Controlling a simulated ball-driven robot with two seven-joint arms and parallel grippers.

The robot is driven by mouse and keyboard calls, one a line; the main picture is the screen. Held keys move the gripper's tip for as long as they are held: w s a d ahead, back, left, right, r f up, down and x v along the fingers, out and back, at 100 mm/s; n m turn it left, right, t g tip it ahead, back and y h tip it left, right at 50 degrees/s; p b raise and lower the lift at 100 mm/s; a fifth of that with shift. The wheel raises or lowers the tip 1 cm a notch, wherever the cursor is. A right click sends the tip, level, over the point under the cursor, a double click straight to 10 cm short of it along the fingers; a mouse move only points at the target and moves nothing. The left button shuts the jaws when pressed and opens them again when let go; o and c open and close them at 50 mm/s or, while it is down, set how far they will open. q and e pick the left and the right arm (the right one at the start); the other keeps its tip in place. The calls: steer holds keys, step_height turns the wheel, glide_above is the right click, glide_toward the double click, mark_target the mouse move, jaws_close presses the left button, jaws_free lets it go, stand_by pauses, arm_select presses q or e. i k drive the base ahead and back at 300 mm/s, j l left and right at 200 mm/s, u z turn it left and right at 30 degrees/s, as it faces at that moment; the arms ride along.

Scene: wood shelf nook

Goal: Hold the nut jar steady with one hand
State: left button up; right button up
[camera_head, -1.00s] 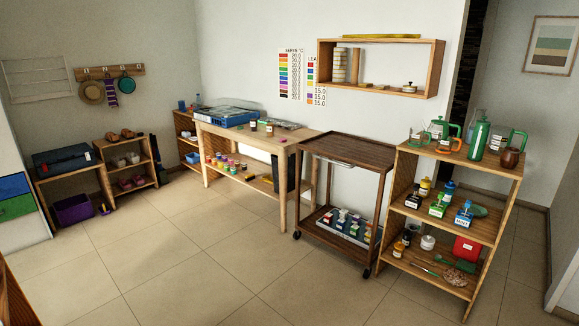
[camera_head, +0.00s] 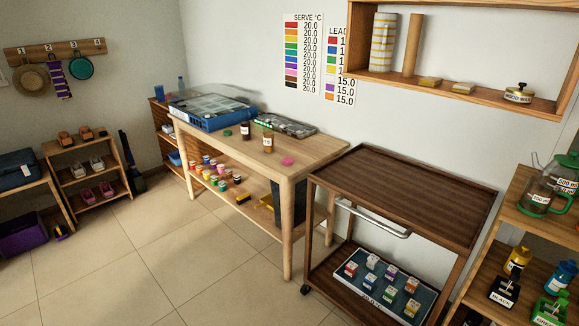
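Two small labelled jars stand on the light wood table (camera_head: 325,148). One jar (camera_head: 268,143) has amber-brown contents and a pale label. The other jar (camera_head: 245,130) is darker and stands a little behind it to the left. The labels are too small to read, so I cannot tell which one is the nut jar. A flat green round piece (camera_head: 227,132) lies to their left and a pink piece (camera_head: 288,161) lies in front to the right. Neither of my grippers shows in the head view.
A blue organizer case (camera_head: 212,112) and a grey tray (camera_head: 286,126) lie at the back of the table. A dark, bare-topped cart (camera_head: 410,190) stands right of it, with small boxes on its lower shelf. A wall shelf (camera_head: 440,92) hangs above. The tiled floor (camera_head: 190,255) in front is clear.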

mark_target(268, 125)
steer(key=i+j+z, duration=0.1)
steer(key=i+j, duration=0.2)
steer(key=i+j+z, duration=0.25)
steer(key=i+j, duration=0.25)
steer(key=j, duration=0.25)
steer(key=i+j+z, duration=0.15)
steer(key=j, duration=0.25)
steer(key=i+j+z, duration=0.1)
steer(key=i+j, duration=0.25)
steer(key=i+j+z, duration=0.1)
steer(key=j, duration=0.45)
steer(key=i+j+z, duration=0.15)
steer(key=i+j, duration=0.15)
steer(key=j, duration=0.15)
steer(key=i+j+z, duration=0.1)
steer(key=j, duration=0.35)
steer(key=i, duration=0.05)
